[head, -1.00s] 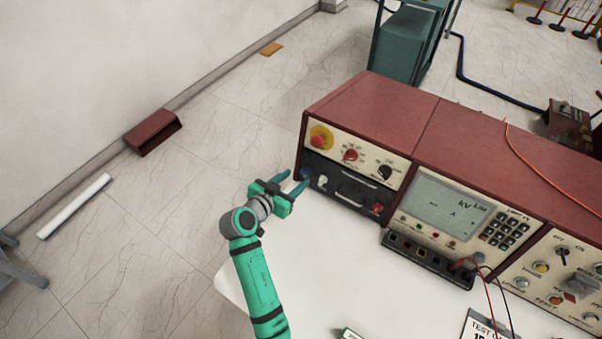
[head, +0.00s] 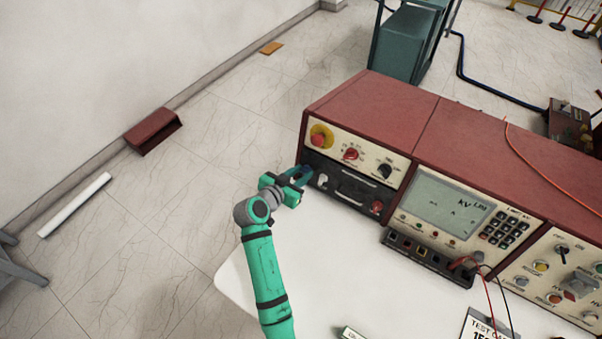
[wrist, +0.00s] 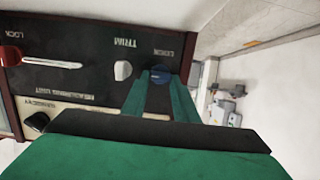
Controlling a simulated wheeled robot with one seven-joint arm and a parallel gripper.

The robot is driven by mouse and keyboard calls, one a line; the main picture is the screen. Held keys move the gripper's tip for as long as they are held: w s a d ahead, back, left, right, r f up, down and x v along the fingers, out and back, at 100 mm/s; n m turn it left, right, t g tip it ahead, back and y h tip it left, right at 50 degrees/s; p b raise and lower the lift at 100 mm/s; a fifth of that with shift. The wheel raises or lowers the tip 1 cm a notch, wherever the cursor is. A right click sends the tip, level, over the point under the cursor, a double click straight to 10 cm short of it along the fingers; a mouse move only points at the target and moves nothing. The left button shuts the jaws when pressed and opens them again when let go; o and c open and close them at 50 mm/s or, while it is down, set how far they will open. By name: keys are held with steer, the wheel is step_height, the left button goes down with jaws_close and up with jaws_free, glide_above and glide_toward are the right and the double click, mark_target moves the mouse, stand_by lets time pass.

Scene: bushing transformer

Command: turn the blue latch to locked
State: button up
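The blue latch (wrist: 160,74) is a small round knob on the dark panel, under an upside-down label in the wrist view. In the head view it is a small blue spot (head: 307,171) at the panel's left end, partly hidden by my gripper. My green gripper (head: 301,177) reaches the panel there. In the wrist view my gripper (wrist: 160,82) has its two fingers apart, with the tips on either side of the latch. I cannot tell whether they touch it. The latch's pointing direction is too small to read.
A white knob (wrist: 122,70) sits close beside the latch. A handle (head: 355,191) and a red knob (head: 377,207) are further right on the panel. The red-topped console (head: 380,110) stands on a white table (head: 330,270), clear in front of the panel.

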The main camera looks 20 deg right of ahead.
steer(key=n, duration=0.4)
steer(key=shift+w+a+g, duration=0.2)
steer(key=shift+g, duration=0.2)
steer(key=n+h, duration=0.1)
steer(key=n, duration=0.3)
steer(key=shift+w+a+f, duration=0.1)
steer(key=shift+f, duration=0.05)
steer(key=n, duration=0.2)
steer(key=n+h, duration=0.1)
steer(key=n, duration=0.1)
steer(key=shift+a+f+n+g, duration=0.1)
steer(key=shift+f+n+g, duration=0.1)
steer(key=shift+n+g, duration=0.1)
steer(key=shift+a+f+n, duration=0.1)
steer(key=shift+n, duration=1.8)
steer(key=shift+h, duration=0.3)
steer(key=o, duration=1.1)
steer(key=shift+c, duration=0.2)
